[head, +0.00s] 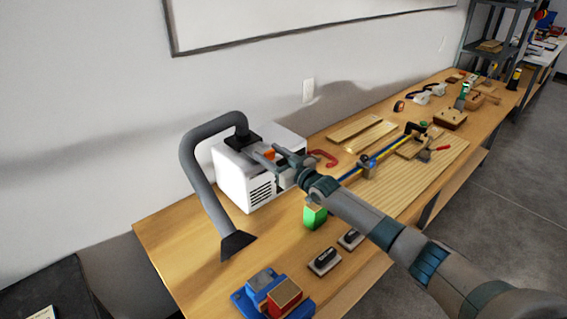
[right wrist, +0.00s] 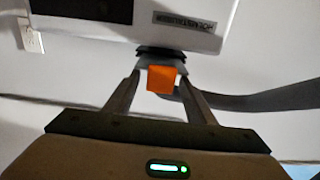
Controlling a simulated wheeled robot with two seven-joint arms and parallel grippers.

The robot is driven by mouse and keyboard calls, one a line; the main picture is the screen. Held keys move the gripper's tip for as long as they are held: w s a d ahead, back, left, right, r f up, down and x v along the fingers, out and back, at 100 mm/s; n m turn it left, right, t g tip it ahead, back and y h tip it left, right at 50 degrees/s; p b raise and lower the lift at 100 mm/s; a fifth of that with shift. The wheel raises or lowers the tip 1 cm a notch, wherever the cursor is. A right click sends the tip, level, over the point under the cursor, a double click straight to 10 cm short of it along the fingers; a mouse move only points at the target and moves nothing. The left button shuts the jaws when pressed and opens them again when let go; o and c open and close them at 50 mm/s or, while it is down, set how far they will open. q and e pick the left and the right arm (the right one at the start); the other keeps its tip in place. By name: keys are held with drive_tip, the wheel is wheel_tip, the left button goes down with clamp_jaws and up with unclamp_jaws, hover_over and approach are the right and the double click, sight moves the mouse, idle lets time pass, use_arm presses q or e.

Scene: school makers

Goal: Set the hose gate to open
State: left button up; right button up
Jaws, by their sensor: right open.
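A white box-shaped machine (head: 232,182) with side vents stands on the wooden bench. A thick grey hose (head: 192,160) rises from a black collar (head: 243,138) on its top and bends down to a black nozzle (head: 237,243). A small orange tab (head: 269,154), which looks like the gate handle, sits beside the collar. My right gripper (head: 268,155) is at the tab. In the right wrist view, the orange tab (right wrist: 162,78) lies between the open fingers (right wrist: 160,82), with gaps at both sides. I cannot tell the gate's setting. My left gripper is not in view.
A green block (head: 315,216), dark-topped sanding blocks (head: 324,261) and a blue fixture (head: 262,281) lie in front on the bench. A red clamp (head: 325,158), boards (head: 425,178) and a long bar clamp (head: 385,155) lie to the right. A wall stands close behind.

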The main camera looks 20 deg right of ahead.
drive_tip(key=shift+s+d, duration=0.1)
drive_tip(key=shift+s, duration=0.35)
drive_tip(key=b+v, duration=0.4)
drive_tip(key=v, duration=1.2)
drive_tip(key=shift+s+d, duration=0.15)
drive_tip(key=shift+s, duration=0.1)
